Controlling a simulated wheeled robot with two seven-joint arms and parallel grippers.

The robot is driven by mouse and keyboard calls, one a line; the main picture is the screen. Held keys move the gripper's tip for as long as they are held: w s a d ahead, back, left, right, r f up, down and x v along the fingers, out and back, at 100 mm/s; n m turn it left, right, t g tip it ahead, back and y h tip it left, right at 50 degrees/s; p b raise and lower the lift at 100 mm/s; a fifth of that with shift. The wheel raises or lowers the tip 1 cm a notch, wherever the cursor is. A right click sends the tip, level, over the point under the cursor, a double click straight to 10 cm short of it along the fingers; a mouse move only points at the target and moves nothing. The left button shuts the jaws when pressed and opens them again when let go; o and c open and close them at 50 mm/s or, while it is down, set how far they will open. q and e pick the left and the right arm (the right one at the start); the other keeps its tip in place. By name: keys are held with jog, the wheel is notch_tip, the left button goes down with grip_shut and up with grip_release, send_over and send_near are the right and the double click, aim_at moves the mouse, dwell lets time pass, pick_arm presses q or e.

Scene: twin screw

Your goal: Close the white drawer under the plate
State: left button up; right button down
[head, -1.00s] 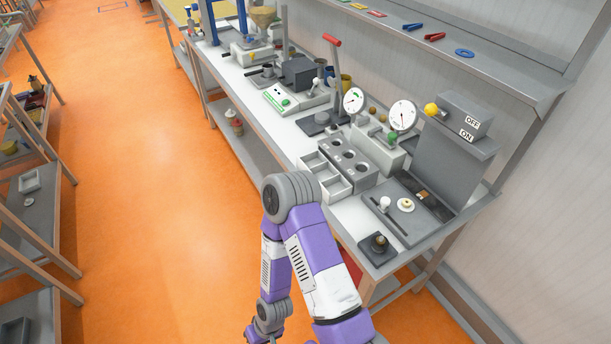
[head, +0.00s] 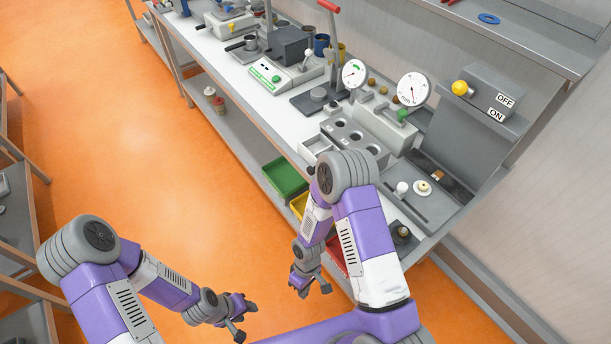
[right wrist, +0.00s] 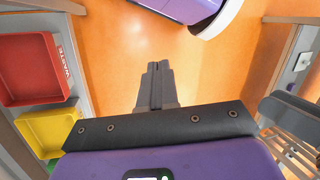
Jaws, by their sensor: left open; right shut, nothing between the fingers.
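My right gripper (head: 311,287) is shut and empty, low in front of the bench beside the bins. Its closed fingers show in the right wrist view (right wrist: 156,85) over the orange floor. My left gripper (head: 244,318) is open and empty over the floor, left of the right one.
Under the bench top are a green bin (head: 285,177), a yellow bin (head: 298,204) and a red bin (head: 336,250). Two dial gauges (head: 413,88), a grey block with holes (head: 352,133) and a yellow-knobbed switch box (head: 487,90) stand on or above it.

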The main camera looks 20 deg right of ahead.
jog(key=w+d+n+h+b, duration=0.1)
jog(key=w+d+n+h, duration=0.2)
jog(key=w+n+h, duration=0.3)
jog(key=n+t+h+b, duration=0.3)
jog(key=n+t+h, duration=0.6)
jog(key=h, duration=0.3)
send_near(309, 171)
jog(key=b+x, duration=0.1)
jog(key=x, duration=0.5)
jog(key=shift+w+d+f, duration=0.2)
jog(key=shift+d, duration=0.15)
jog(key=x, duration=0.2)
jog(key=p+x, duration=0.1)
jog(key=x, duration=0.3)
jog(key=shift+w+d+r, duration=0.15)
jog(key=shift+d+r, duration=0.05)
jog(key=shift+d, duration=0.15)
